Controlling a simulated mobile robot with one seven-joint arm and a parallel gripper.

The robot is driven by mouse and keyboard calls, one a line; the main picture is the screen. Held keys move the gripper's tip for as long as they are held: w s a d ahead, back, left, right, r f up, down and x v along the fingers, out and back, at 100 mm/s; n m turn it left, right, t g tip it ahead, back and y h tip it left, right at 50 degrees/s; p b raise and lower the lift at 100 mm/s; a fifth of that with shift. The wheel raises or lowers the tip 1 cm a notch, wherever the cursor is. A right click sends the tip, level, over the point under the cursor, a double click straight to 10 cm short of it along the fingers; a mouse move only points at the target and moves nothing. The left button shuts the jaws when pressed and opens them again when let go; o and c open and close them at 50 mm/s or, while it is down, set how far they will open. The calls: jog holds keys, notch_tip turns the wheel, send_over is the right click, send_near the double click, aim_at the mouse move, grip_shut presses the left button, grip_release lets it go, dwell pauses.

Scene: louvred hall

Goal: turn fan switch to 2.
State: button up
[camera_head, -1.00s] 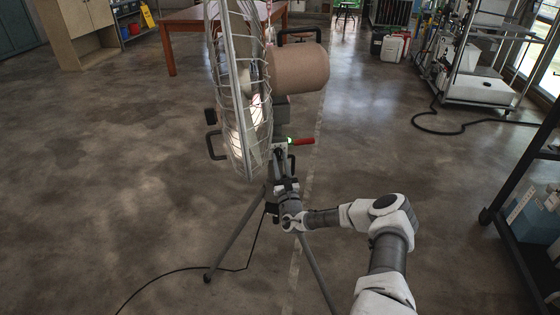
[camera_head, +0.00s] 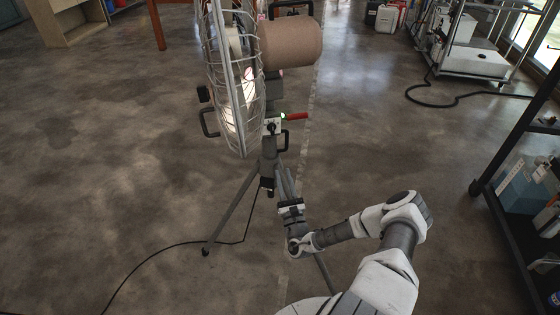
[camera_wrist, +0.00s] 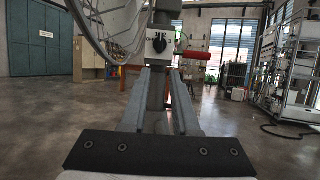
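The large caged fan (camera_head: 228,85) stands on a tripod, with a brown motor drum (camera_head: 290,43). In the wrist view, the switch box (camera_wrist: 151,50) carries a dark round knob (camera_wrist: 158,45), roughly straight ahead beyond the fingertips. The knob's setting is too small to read. My gripper (camera_head: 281,175) is below and in front of the box, apart from it. In the wrist view, my gripper (camera_wrist: 159,72) shows two fingers with a gap between them, holding nothing; the grey stand shows through the gap.
A red handle (camera_head: 296,116) sticks out right of the box. The tripod legs (camera_head: 232,208) spread near my arm, and a black cable (camera_head: 170,268) runs over the floor. A dark shelf (camera_head: 520,165) stands at right, a wheeled cart (camera_head: 470,65) behind. The floor at left is clear.

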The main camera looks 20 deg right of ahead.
aim_at(278, 131)
jog(key=shift+v, duration=0.8)
